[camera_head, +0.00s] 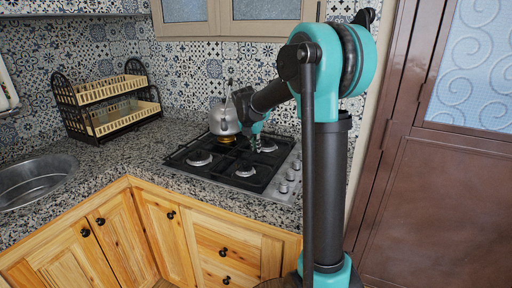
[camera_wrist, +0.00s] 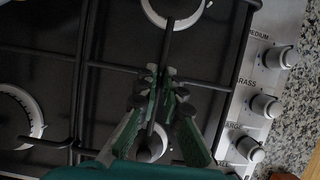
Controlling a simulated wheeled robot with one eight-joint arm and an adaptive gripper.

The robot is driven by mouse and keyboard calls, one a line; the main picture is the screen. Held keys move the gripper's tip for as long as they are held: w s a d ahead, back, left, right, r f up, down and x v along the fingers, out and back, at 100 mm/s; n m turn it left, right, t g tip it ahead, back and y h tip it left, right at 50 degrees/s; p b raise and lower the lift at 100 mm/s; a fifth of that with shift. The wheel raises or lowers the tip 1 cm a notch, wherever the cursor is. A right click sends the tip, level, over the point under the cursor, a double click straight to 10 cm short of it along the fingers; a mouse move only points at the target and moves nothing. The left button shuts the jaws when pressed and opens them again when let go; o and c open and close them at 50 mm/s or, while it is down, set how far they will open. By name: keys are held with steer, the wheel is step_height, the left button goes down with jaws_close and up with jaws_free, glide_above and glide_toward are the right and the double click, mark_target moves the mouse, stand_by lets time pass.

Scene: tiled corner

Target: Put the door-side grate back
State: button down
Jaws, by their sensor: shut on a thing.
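The door-side grate is a black metal frame (camera_head: 262,181) on the right half of the hob, on the side towards the brown door. In the wrist view its dark bars (camera_wrist: 208,85) cross the picture near pale burner rings. My gripper (camera_head: 256,146) is low over this half of the hob. In the wrist view my gripper (camera_wrist: 160,92) is shut on a bar of the door-side grate. I cannot tell whether the grate rests fully on the hob or is slightly raised.
Control knobs (camera_head: 284,187) line the hob's right edge. A two-tier dish rack (camera_head: 108,104) and a sink (camera_head: 35,182) are at left. The counter between is clear.

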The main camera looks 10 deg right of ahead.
steer(key=c, duration=1.7)
jaws_free()
steer(key=v, duration=1.2)
steer(key=shift+r, duration=0.1)
